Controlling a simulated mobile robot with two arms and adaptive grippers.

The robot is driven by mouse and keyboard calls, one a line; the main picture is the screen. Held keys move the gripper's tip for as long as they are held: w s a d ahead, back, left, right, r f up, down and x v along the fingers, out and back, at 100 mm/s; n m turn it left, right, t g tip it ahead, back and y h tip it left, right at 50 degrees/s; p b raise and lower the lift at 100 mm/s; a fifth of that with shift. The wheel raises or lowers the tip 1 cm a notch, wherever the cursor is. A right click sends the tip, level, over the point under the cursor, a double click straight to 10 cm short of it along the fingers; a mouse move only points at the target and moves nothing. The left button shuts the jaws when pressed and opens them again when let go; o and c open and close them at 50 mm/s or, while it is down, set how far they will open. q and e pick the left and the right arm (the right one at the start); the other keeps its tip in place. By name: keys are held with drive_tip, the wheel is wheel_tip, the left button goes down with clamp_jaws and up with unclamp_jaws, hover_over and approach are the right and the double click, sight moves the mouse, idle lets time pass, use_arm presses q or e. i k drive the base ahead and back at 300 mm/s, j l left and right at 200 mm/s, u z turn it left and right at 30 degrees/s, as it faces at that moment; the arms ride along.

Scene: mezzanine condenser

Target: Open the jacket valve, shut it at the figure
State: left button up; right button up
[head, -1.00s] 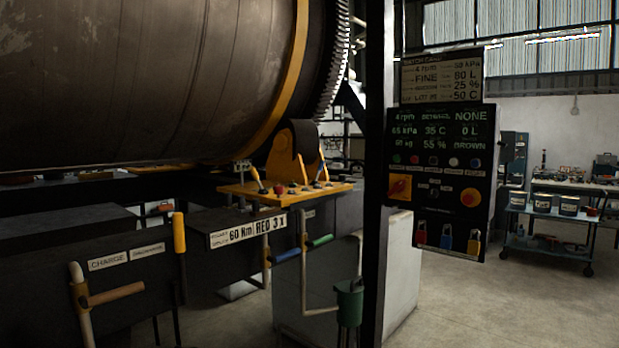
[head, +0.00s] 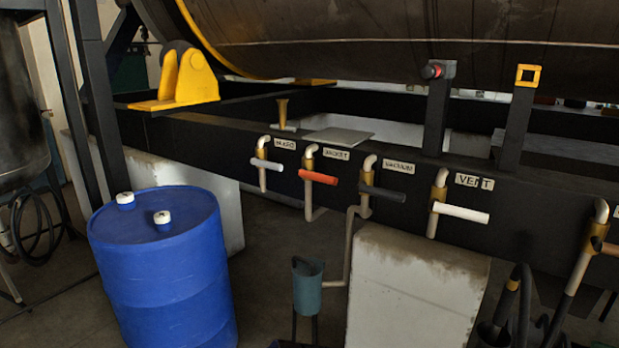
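The jacket valve (head: 318,177) has an orange-red lever on a brass body. It sits on the dark frame beam, under a curved pale pipe. A small plate beside it (head: 335,153) appears to read JACKET. The lever lies roughly level, across the downward pipe. Whether the valve is open or shut I cannot tell from this. Neither gripper is in view, and nothing touches the lever. No display with figures is in view now.
The large drum vessel (head: 380,40) hangs above.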

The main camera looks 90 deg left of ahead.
sight(303, 173)
drive_tip(key=j+u, duration=0.1)
drive_tip(key=u, duration=2.65)
